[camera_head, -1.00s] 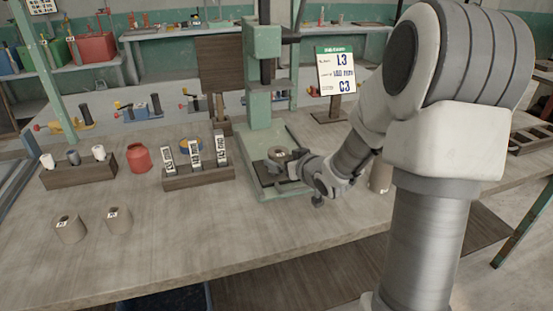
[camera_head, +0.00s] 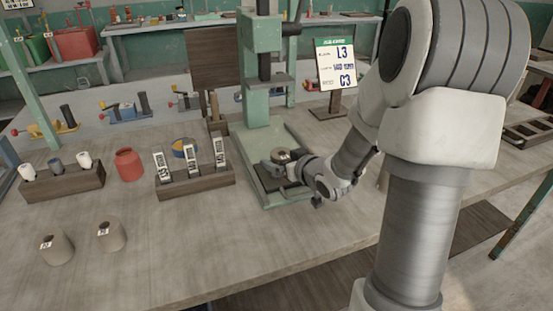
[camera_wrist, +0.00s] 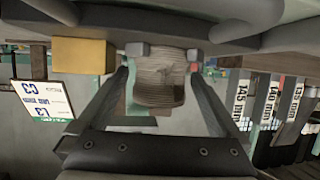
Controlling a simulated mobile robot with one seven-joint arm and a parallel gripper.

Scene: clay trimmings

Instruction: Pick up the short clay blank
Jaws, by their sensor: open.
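A ribbed, tan-grey clay piece (camera_wrist: 160,80) sits between the two fingers of my gripper (camera_wrist: 160,85) in the wrist view. The fingers are spread to either side of it; I cannot tell whether either touches it. In the head view my gripper (camera_head: 288,171) is at the green press's base, and the clay piece (camera_head: 282,156) there is partly hidden by it. Two upright, hollow clay blanks with small white labels stand at the table's front left: one blank (camera_head: 58,251) and another blank (camera_head: 111,238).
The green press (camera_head: 261,95) rises right behind my gripper. A wooden rack with measuring tags (camera_head: 195,184), a red jar (camera_head: 129,165) and a rack of small cylinders (camera_head: 62,186) stand left. A card (camera_head: 335,65) reads L3 and C3.

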